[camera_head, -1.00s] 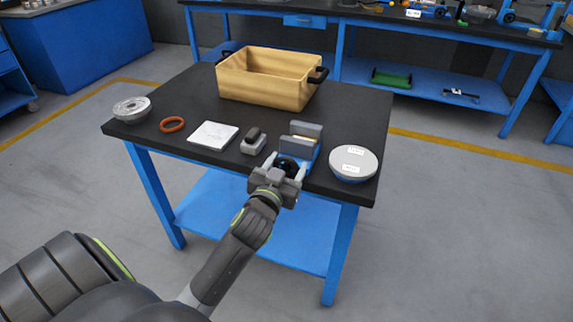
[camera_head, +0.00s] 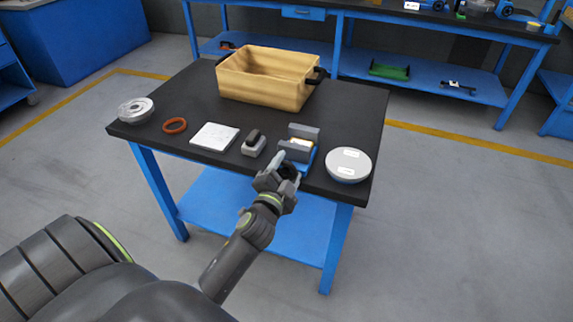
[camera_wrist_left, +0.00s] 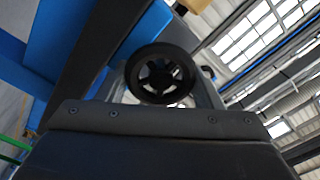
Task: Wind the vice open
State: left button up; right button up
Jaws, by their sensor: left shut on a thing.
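The vice (camera_head: 304,132) stands at the table's near edge, with grey jaws on a blue body. A gap shows between its jaws, with something pale in it. Its black handwheel (camera_head: 289,171) faces me and is partly covered by my left gripper (camera_head: 287,168). The left wrist view shows the spoked handwheel (camera_wrist_left: 160,75) face-on between the two fingers. My left gripper is shut on the handwheel, one finger at each side of the rim. My right gripper is not in view.
On the black tabletop (camera_head: 190,88) are a wooden crate (camera_head: 262,92), a silver flanged part (camera_head: 135,110), an orange ring (camera_head: 174,125), a white plate (camera_head: 214,136), a small grey block with a black top (camera_head: 253,143) and a round lidded part (camera_head: 348,163) right of the vice.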

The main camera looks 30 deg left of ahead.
pick_arm(q)
jog(key=shift+m, duration=0.7)
jog(key=shift+f+m+p, duration=0.1)
jog(key=shift+m+p, duration=0.35)
jog(key=shift+m, duration=0.15)
jog(key=shift+f+m, duration=0.1)
jog(key=shift+m, duration=0.2)
jog(key=o, duration=0.9)
jog(key=shift+s, duration=0.1)
jog(key=shift+f, duration=0.1)
